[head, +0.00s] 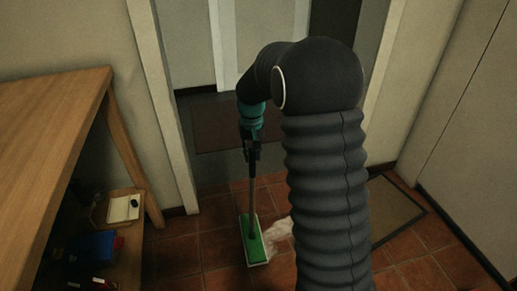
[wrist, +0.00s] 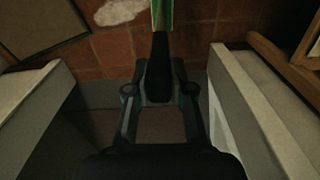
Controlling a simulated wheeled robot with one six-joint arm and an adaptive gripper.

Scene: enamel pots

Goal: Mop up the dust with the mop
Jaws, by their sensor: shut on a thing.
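The mop (head: 254,236) has a green flat head with a white edge and a dark, thin handle. Its head lies on the tiled floor in the head view, with the handle rising to my gripper (head: 250,150). In the wrist view my gripper (wrist: 158,92) is shut on the dark handle, and part of the green head (wrist: 162,14) shows at the top edge. A pale patch of dust (head: 278,232) lies on the tiles just right of the mop head. My arm hides part of the floor to its right. The dust also shows in the wrist view (wrist: 120,11).
A wooden table (head: 60,125) stands at the left, with a low shelf holding a notepad (head: 124,207). A doorway with white frames opens behind, with a dark mat (head: 222,125) beyond it. A beige mat (head: 392,208) lies right of my arm. A pale wall or cabinet (head: 465,130) bounds the right.

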